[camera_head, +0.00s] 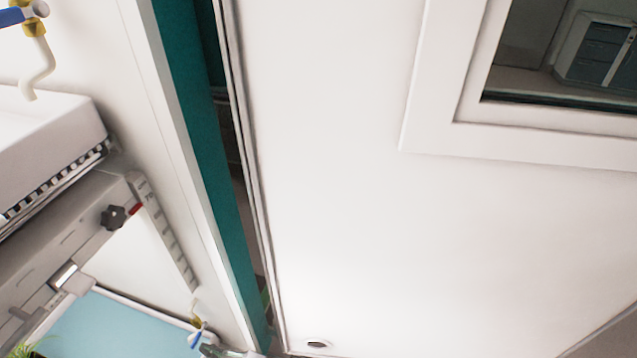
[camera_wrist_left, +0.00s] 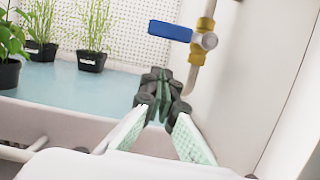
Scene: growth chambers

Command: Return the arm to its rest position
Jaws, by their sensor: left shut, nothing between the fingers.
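My left gripper (camera_wrist_left: 158,90) shows in the left wrist view with its dark fingertips together and nothing between them. It is beside a valve with a blue handle (camera_wrist_left: 170,31) on a pale pipe. In the head view only a small part of what looks like this gripper (camera_head: 225,351) shows at the bottom edge, next to the lower valve (camera_head: 196,338). The rest of it is cut off by the frame. My right gripper is in neither view.
Potted plants (camera_wrist_left: 92,62) stand on a blue shelf surface (camera_wrist_left: 80,90) in the wrist view. In the head view a white door (camera_head: 330,200) with a window stands beside a teal frame (camera_head: 205,140). A chamber shelf (camera_head: 60,220) is at left, with another valve (camera_head: 32,15) above.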

